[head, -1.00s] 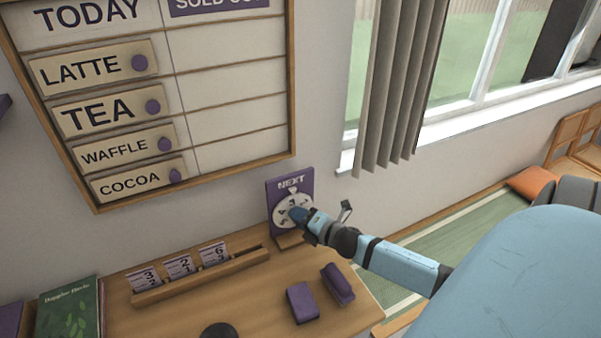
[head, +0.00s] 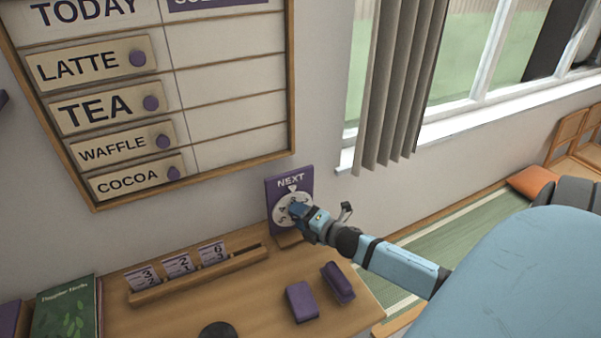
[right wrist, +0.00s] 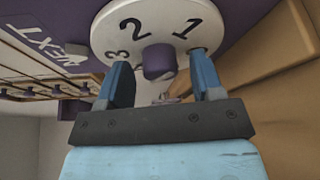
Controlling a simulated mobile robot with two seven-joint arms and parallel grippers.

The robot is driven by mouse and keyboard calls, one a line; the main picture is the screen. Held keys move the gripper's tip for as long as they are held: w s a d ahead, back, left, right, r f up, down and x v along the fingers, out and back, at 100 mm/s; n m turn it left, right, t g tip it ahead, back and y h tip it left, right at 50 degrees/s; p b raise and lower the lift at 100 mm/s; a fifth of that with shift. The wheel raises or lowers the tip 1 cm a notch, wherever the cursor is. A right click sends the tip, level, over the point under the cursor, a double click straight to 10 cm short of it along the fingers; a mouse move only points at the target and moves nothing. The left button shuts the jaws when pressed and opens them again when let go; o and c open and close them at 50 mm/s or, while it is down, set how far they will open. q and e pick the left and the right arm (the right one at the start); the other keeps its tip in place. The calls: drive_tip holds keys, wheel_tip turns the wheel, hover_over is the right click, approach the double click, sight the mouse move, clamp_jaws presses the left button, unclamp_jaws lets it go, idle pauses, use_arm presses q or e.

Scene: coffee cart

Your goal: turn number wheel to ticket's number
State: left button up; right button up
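The number wheel (head: 284,212) is a white disc on a purple NEXT board (head: 304,184) that stands at the right back of the wooden counter. In the right wrist view the wheel (right wrist: 160,20) shows 1, 2 and 3 around a purple knob (right wrist: 158,62). My right gripper (head: 297,209) is at the wheel. In its wrist view the two blue fingers (right wrist: 162,76) are apart, one on each side of the knob, with gaps showing. Tickets (head: 178,265) with printed numbers stand in a wooden rack left of the wheel. My left gripper is not in view.
Two purple blocks (head: 302,302) (head: 338,283) lie on the counter (head: 240,300) in front of the wheel. A green book (head: 65,306) stands at the left. A menu board (head: 225,110) hangs on the wall above. A curtain (head: 398,90) and window are at the right.

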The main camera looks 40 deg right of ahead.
drive_tip(key=s+d+r+b, duration=0.1)
drive_tip(key=s+b, duration=0.1)
drive_tip(key=s, duration=1.1)
drive_tip(key=shift+s+r, duration=0.35)
drive_tip(key=shift+r, duration=0.05)
drive_tip(key=shift+d, duration=0.1)
